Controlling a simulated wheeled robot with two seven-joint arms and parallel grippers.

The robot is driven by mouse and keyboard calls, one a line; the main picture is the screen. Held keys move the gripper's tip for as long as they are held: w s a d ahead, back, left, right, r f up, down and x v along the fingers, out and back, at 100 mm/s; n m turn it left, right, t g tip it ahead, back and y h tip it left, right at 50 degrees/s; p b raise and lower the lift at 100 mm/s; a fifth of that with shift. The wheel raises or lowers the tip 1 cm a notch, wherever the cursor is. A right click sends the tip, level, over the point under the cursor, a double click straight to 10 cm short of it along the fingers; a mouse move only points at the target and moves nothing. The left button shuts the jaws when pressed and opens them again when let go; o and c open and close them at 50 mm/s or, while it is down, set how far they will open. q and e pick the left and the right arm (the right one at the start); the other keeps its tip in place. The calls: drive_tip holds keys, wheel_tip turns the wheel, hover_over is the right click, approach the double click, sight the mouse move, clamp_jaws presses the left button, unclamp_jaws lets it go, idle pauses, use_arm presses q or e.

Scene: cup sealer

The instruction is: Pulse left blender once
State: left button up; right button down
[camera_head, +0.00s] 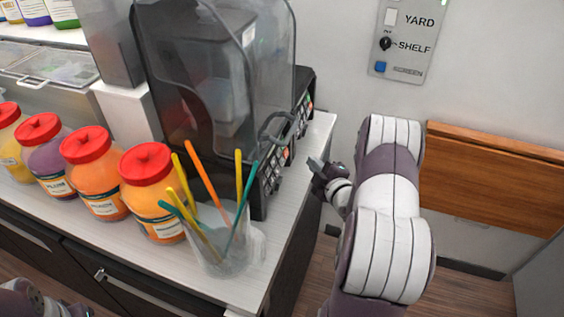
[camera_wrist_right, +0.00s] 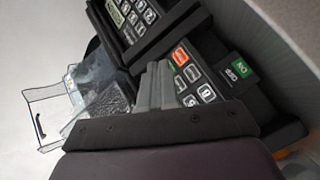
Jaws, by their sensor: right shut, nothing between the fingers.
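Two dark blenders with clear sound covers stand side by side at the counter's right end. The nearer blender (camera_head: 190,75) has its keypad (camera_head: 272,180) facing right. The farther keypad (camera_head: 304,108) shows beyond it. My right gripper (camera_head: 314,164) is shut and empty, just right of the nearer keypad. Contact cannot be told. Part of my left arm shows at the bottom left; its fingers are not clear.
A clear cup (camera_head: 225,255) of coloured sticks stands in front of the nearer blender. Several red-lidded jars (camera_head: 148,190) line the counter (camera_head: 245,285) to the left. A wall switch panel (camera_head: 404,40) and a brown wooden board (camera_head: 490,180) are on the right.

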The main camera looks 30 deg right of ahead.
sight(282, 161)
drive_tip(key=w+a+f, duration=0.1)
drive_tip(key=w+a+b, duration=0.1)
drive_tip(key=w, duration=0.1)
drive_tip(key=shift+a+f, duration=0.1)
drive_tip(key=shift+f, duration=0.25)
drive_tip(key=shift+w+a+b, duration=0.3)
drive_tip(key=shift+w+a, duration=0.25)
drive_tip(key=shift+w, duration=0.05)
drive_tip(key=shift+f, duration=0.15)
idle(1.2)
drive_tip(key=shift+w+a+b, duration=0.1)
drive_tip(key=shift+w+b, duration=0.05)
drive_tip(key=shift+b, duration=0.15)
drive_tip(key=shift+w+a, duration=0.15)
drive_tip(key=shift+w, duration=0.05)
drive_tip(key=shift+w+a+f+b, duration=0.15)
drive_tip(key=shift+w+a+b, duration=0.05)
drive_tip(key=shift+w+b, duration=0.1)
idle(1.4)
drive_tip(key=shift+s, duration=0.15)
drive_tip(key=shift+s+d+r, duration=0.25)
drive_tip(key=shift+s+d, duration=0.2)
drive_tip(key=shift+s, duration=0.05)
